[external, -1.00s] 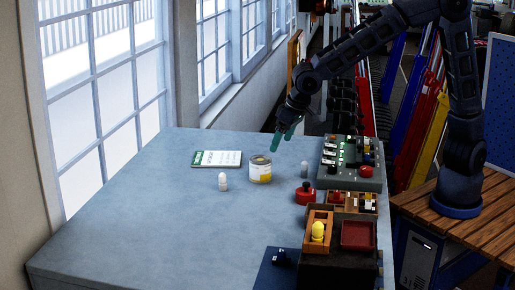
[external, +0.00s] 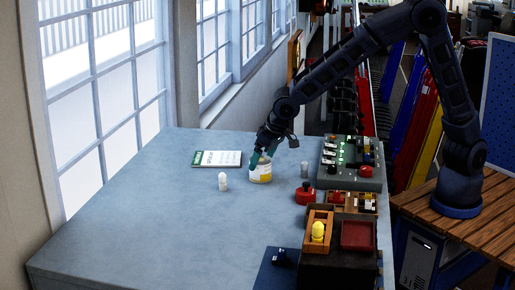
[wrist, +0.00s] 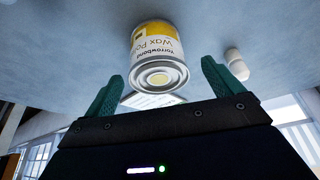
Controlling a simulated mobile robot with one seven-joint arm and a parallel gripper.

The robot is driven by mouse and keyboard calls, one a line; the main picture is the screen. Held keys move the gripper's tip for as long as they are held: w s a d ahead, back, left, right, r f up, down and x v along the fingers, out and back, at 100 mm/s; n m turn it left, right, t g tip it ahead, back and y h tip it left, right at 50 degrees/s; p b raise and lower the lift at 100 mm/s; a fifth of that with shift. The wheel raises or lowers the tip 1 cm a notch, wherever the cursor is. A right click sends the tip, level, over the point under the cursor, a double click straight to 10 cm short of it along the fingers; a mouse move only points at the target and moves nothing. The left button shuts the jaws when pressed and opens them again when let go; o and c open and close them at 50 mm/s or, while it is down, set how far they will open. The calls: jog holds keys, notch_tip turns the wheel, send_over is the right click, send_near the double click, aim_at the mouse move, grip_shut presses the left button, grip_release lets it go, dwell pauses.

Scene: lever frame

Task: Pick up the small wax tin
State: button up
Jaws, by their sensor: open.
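The small wax tin (external: 261,176), white and yellow with a metal lid, stands on the blue-grey table. In the wrist view the tin (wrist: 156,52) shows upside down, its label reading "wax", just beyond and between my fingertips. My gripper (external: 262,160), with green fingers, reaches down at the tin's upper part in the external view and partly hides its top. In the wrist view my gripper (wrist: 162,80) has its two fingers spread wide with a gap between them. Whether a finger touches the tin cannot be told.
A small white bottle (external: 223,182) stands left of the tin; it also shows in the wrist view (wrist: 236,64). A white-and-green card (external: 217,158) lies behind. A red knob (external: 305,194), a grey cylinder (external: 304,169) and a control box (external: 350,165) stand to the right. The table's front left is clear.

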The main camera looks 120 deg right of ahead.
jog(key=shift+x, duration=2.4)
jog(key=shift+s, duration=0.1)
jog(key=c, duration=1.3)
jog(key=shift+r, duration=0.1)
